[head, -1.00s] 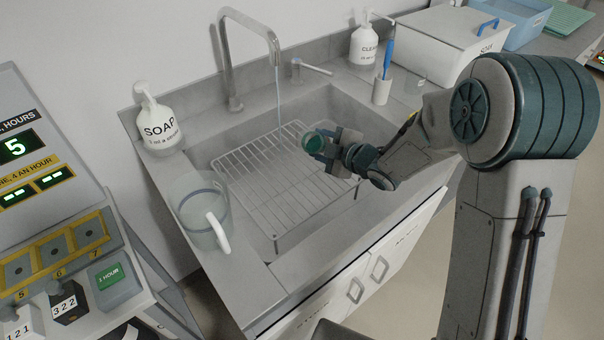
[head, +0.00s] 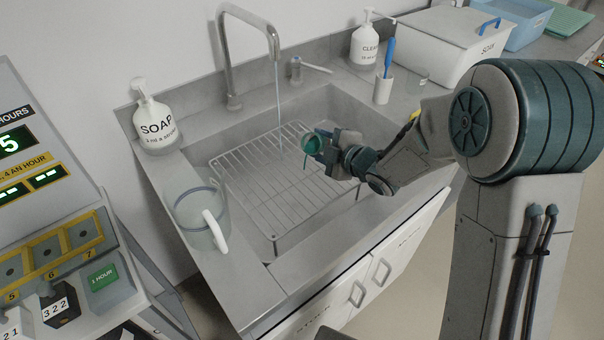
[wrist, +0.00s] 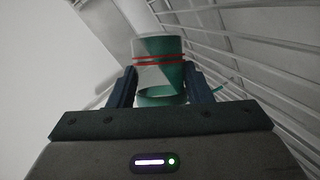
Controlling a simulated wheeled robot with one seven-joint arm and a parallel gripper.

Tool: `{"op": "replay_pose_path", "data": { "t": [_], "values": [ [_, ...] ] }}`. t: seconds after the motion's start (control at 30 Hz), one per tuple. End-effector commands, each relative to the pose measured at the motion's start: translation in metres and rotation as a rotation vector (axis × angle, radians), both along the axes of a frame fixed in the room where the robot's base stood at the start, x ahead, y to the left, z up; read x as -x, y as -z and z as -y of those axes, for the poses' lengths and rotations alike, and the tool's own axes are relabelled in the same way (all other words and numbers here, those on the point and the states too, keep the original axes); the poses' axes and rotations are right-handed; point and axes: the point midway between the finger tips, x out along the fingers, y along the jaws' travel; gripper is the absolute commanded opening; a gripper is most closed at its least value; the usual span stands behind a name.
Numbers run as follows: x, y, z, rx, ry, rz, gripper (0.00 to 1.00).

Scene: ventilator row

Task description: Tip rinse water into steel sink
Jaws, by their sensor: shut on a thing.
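My gripper (head: 330,146) is shut on a small cup (head: 311,144) with teal liquid, over the steel sink (head: 345,105). The cup is tilted, its mouth toward the left, and a thin teal stream hangs from it toward the wire rack (head: 265,190) in the basin. In the wrist view the cup (wrist: 160,60) is clear with red bands, between the two dark fingers of my gripper (wrist: 160,84). A teal streak shows to its right there. A thin stream of water falls from the tap (head: 273,45) into the basin, left of the cup.
A clear jug (head: 190,215) with a white handle stands on the sink's left rim. A soap bottle (head: 156,125) is behind it. A brush holder (head: 383,88), a second bottle (head: 364,45) and a white bin (head: 450,45) stand at the back right.

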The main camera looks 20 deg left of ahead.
Motion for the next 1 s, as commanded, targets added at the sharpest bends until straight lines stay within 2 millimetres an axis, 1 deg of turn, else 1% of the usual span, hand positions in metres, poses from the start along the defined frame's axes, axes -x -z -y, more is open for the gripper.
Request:
{"op": "replay_pose_path", "data": {
  "t": [0.67,1.0],
  "values": [
    [0.0008,0.0049,-0.0001,0.012,0.0,0.066,0.19],
    [0.0014,0.0034,-0.0002,0.017,0.0,0.095,0.19]
  ]
}}
